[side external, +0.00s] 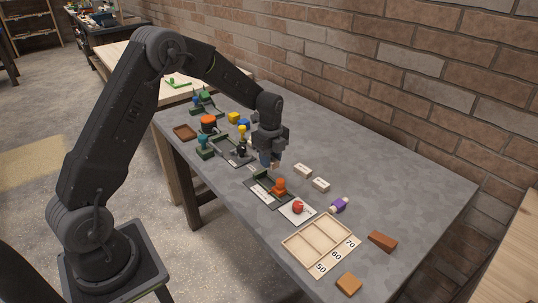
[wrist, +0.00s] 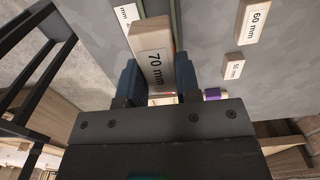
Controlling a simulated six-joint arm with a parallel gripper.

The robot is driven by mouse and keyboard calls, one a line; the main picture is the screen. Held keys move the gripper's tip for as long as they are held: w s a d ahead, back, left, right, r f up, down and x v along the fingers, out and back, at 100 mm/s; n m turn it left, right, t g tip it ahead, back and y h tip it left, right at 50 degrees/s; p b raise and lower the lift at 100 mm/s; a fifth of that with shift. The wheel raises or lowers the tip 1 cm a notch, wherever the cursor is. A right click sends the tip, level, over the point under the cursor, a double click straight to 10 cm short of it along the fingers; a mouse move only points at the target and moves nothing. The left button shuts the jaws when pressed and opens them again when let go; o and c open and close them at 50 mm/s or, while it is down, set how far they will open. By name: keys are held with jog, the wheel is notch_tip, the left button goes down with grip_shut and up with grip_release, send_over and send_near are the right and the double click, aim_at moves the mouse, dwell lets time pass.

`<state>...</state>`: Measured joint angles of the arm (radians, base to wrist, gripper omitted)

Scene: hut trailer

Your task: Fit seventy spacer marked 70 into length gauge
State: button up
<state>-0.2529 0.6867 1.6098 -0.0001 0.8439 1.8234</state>
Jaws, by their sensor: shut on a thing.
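My gripper (wrist: 158,78) is shut on the pale seventy spacer (wrist: 152,42), whose label "70 mm" faces the camera in the wrist view. In the side view my gripper (side external: 268,157) is above the table, just behind the length gauge (side external: 262,190), a dark green frame with an orange knob. The held spacer is mostly hidden by the fingers there. In the wrist view a green edge (wrist: 175,22) and a white "mm" label (wrist: 127,13) show beside the spacer. I cannot tell whether the spacer touches the gauge.
The 60 mm spacer (wrist: 252,20) and 50 mm spacer (wrist: 233,66) lie right of the gauge. A wooden tray (side external: 290,243) marked 50, 60, 70 is near the front. A red knob on a white card (side external: 291,217), a purple piece (side external: 339,205) and brown blocks lie around.

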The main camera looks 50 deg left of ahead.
send_over(270, 185)
jog(key=shift+d+f, duration=0.1)
jog(key=shift+f, duration=2.6)
jog(key=shift+f, duration=1.4)
jog(key=o, duration=1)
notch_tip(270, 185, up, 14)
jog(key=shift+f, duration=0.1)
dwell(0.5)
